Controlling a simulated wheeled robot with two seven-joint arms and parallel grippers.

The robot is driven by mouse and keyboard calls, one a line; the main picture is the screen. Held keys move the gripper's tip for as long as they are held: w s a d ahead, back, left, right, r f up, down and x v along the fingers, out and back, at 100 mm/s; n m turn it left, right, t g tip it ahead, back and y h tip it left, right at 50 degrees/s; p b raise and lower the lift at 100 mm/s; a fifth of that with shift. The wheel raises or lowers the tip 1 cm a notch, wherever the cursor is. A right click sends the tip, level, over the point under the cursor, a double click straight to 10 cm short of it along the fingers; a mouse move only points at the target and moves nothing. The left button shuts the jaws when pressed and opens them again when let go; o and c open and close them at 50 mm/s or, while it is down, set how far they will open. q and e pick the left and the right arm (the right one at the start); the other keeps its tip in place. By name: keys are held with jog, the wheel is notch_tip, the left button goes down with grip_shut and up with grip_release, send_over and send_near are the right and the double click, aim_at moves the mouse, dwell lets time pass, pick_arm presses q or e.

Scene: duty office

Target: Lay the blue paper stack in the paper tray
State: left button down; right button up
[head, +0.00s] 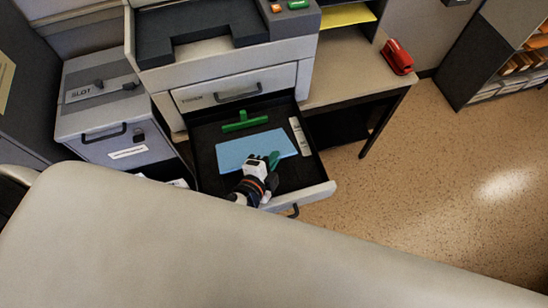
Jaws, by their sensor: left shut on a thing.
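The blue paper stack (240,150) is a flat light-blue slab inside the outline of the open paper tray (318,192), a dark drawer pulled out of the printer. Whether the stack rests on the tray floor or hangs just above it, I cannot tell. My left gripper (264,160) is at the stack's near edge, right of its middle, shut on it. The fingertips are small and partly hidden. A small green piece (274,158) shows beside them. My right gripper is not in view.
A green T-shaped guide (245,121) stands in the tray behind the stack. The grey printer (235,88) rises behind. A grey box marked SLOT (100,115) stands left. A red stapler (397,57) lies on the side table (345,75). Floor at right is clear.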

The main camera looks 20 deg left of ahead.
pick_arm(q)
jog(key=shift+w+a+f+b, duration=0.2)
jog(key=shift+f+b, duration=0.25)
jog(key=shift+f, duration=0.3)
jog(key=shift+w+a+f+b, duration=0.1)
jog(key=shift+w+f+b, duration=0.3)
jog(key=shift+f, duration=0.35)
jog(key=shift+s, duration=0.1)
jog(key=c, duration=1.2)
grip_release()
jog(key=shift+c, duration=0.2)
jog(key=shift+s, duration=0.1)
jog(key=v, duration=0.9)
